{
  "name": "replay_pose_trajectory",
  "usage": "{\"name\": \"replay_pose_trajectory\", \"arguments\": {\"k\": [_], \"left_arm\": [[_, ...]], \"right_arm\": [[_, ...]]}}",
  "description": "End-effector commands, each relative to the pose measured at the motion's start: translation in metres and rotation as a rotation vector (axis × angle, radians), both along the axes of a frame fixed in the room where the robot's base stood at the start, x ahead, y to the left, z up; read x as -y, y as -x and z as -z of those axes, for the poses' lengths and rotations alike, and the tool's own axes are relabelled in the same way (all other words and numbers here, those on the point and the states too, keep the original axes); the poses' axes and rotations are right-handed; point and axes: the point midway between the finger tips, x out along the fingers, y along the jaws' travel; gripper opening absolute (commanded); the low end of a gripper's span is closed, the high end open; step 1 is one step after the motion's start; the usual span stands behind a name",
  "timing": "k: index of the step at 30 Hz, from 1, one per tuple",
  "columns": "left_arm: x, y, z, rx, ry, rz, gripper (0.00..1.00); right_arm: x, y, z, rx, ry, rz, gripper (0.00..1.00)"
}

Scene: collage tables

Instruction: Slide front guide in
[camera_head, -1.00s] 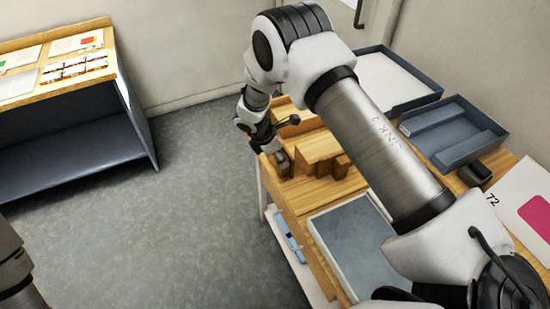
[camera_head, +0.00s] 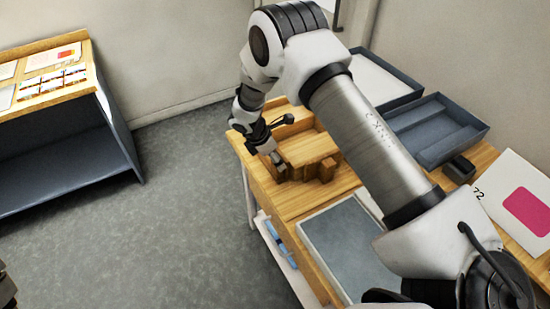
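A wooden fixture with raised stepped parts (camera_head: 308,148) stands on the wooden table (camera_head: 292,205), near its left end. A small wooden block (camera_head: 326,169) shows at its front right. Which wooden part is the front guide is not clear. My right gripper (camera_head: 277,161) points down at the fixture's left front and appears to be at or against a wooden part there. Its fingertips are too small and partly hidden to show whether they are open or shut. My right arm covers part of the table.
A blue-grey slab (camera_head: 345,240) lies on the table's front. A dark tray (camera_head: 466,140), a small black box (camera_head: 459,169) and a white card with a pink patch (camera_head: 507,195) are to the right. A shelf unit (camera_head: 55,160) stands left across open floor.

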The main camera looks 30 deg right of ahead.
Motion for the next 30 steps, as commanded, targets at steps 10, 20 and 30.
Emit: {"name": "replay_pose_trajectory", "arguments": {"k": [10,20,30], "left_arm": [[0.0,0.0,0.0,0.0,0.0,0.0,0.0],[0.0,0.0,0.0,0.0,0.0,0.0,0.0],[0.0,0.0,0.0,0.0,0.0,0.0,0.0]], "right_arm": [[-0.031,-0.003,-0.077,0.004,0.001,-0.002,0.67],[-0.042,-0.002,-0.104,-0.001,0.0,-0.001,0.67],[-0.042,-0.002,-0.104,0.0,0.0,-0.001,0.67]]}}
